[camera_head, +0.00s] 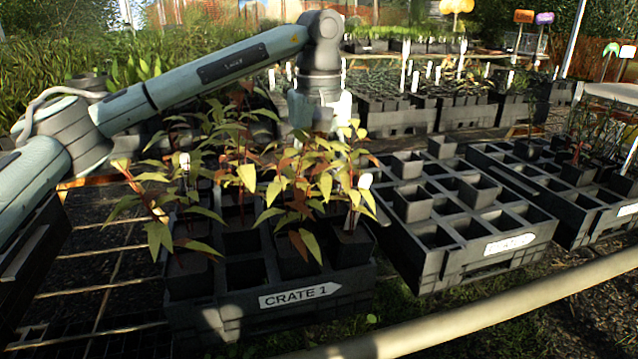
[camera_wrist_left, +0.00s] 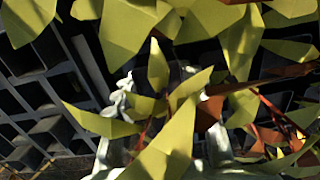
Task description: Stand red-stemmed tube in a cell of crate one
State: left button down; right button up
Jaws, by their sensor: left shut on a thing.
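Crate one (camera_head: 245,318), a black crate with a "CRATE 1" label, stands at the front centre of the head view. Several leafy plants in dark square tubes stand in or over it, and bare cells show between them. My left gripper (camera_head: 318,118) points down over the crate's right part. Its fingertips are hidden there by yellow-green leaves. In the left wrist view pale finger parts show on both sides of a plant with a reddish stem (camera_wrist_left: 145,133), which the gripper is shut on. Leaves hide the grip, and I cannot tell which tube below belongs to this plant.
A second black crate (camera_head: 490,262) with several empty tubes stands to the right, with another beyond it. A pale rail (camera_head: 480,318) crosses the front. Wire mesh (camera_head: 95,270) lies at left. More planted crates stand behind.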

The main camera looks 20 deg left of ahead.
pick_arm(q)
jog(key=shift+f, duration=0.2)
jog(key=c, duration=0.8)
grip_release()
notch_tip(320, 180, up, 12)
dwell(0.3)
